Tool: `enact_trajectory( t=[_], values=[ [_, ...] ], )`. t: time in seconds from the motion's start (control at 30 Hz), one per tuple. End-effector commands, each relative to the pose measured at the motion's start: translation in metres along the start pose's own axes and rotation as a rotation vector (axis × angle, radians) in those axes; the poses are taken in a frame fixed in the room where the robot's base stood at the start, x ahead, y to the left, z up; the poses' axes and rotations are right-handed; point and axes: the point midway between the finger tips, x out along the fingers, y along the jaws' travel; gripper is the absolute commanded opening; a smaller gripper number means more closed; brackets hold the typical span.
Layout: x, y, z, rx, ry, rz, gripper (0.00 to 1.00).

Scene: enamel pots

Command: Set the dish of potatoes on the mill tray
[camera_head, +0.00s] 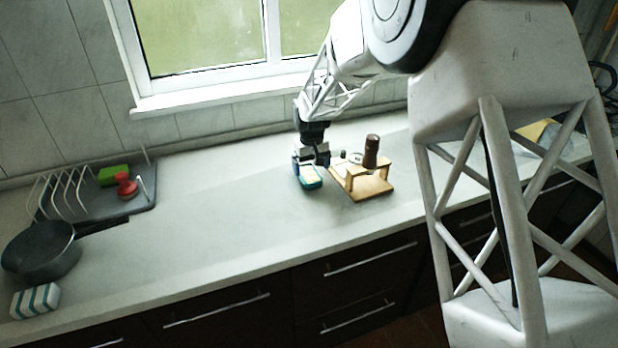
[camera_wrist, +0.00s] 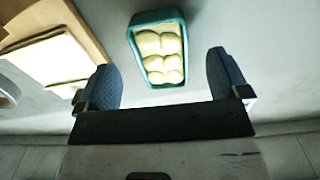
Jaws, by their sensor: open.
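The dish of potatoes (camera_head: 311,178) is a small teal dish with several pale yellow potatoes, on the counter just left of the mill tray. In the wrist view the dish (camera_wrist: 161,85) lies ahead of and between my fingers, with gaps on both sides. The mill tray (camera_head: 374,190) is light wood with a raised shelf, and a dark brown mill (camera_head: 371,150) stands on it. Part of the wooden tray (camera_wrist: 84,22) shows at the wrist view's upper left. My gripper (camera_head: 312,162) is open and empty close over the dish; the gripper (camera_wrist: 163,62) hides its far part in the head view.
A dark rack (camera_head: 140,207) with a green sponge (camera_head: 115,175) and red item (camera_head: 126,186) stands far left. Nearby are a black pan (camera_head: 38,255) and a striped block (camera_head: 35,301). The counter between them and the dish is clear. A window wall runs behind.

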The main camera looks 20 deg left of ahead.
Motion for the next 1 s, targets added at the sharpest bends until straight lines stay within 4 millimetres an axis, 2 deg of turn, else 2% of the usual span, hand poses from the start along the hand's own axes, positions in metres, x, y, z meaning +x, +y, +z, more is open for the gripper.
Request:
enact_trajectory(
  t=[0.3, 0.43, 1.0],
  values=[
    [0.035, 0.0, -0.001, 0.0, -0.003, 0.0, 0.94],
    [0.044, 0.0, -0.001, 0.0, 0.0, 0.0, 0.94],
    [0.047, 0.0, -0.001, 0.0, 0.0, 0.0, 0.94]
  ],
)
